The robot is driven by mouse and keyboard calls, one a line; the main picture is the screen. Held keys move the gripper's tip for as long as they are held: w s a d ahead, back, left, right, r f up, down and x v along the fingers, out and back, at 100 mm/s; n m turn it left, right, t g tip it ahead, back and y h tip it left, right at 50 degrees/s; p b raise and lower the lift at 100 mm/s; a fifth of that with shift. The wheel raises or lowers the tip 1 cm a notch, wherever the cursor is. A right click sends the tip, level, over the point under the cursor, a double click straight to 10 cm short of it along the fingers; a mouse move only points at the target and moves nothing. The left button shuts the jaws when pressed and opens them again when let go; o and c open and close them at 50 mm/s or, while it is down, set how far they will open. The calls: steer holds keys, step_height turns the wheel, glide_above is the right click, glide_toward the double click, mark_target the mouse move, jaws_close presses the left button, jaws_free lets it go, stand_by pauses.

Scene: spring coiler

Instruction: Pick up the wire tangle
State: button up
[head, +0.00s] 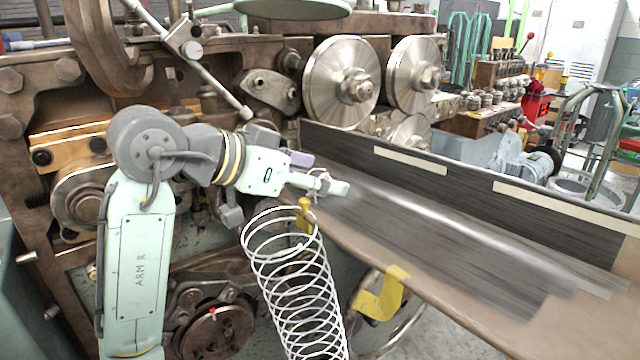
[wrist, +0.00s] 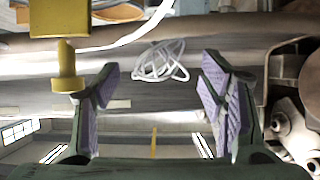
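The wire tangle (wrist: 160,62) is a small loose bundle of white wire loops. In the wrist view it shows between and just beyond my fingertips, on a grey metal surface. In the head view thin white loops (head: 322,181) show at my gripper's end, partly hidden by it. My gripper (wrist: 156,84) is open, with purple pads on both fingers and nothing between them. In the head view my gripper (head: 318,175) is at the left end of the metal tray (head: 460,245). I cannot tell whether a finger touches the wire.
A large white wire coil (head: 296,285) stands below my gripper. A yellow fitting (head: 303,215) is close to my gripper; a yellow block (wrist: 58,18) shows near the left finger. Large metal rollers (head: 342,82) are behind.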

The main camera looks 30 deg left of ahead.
steer(key=c, duration=1.2)
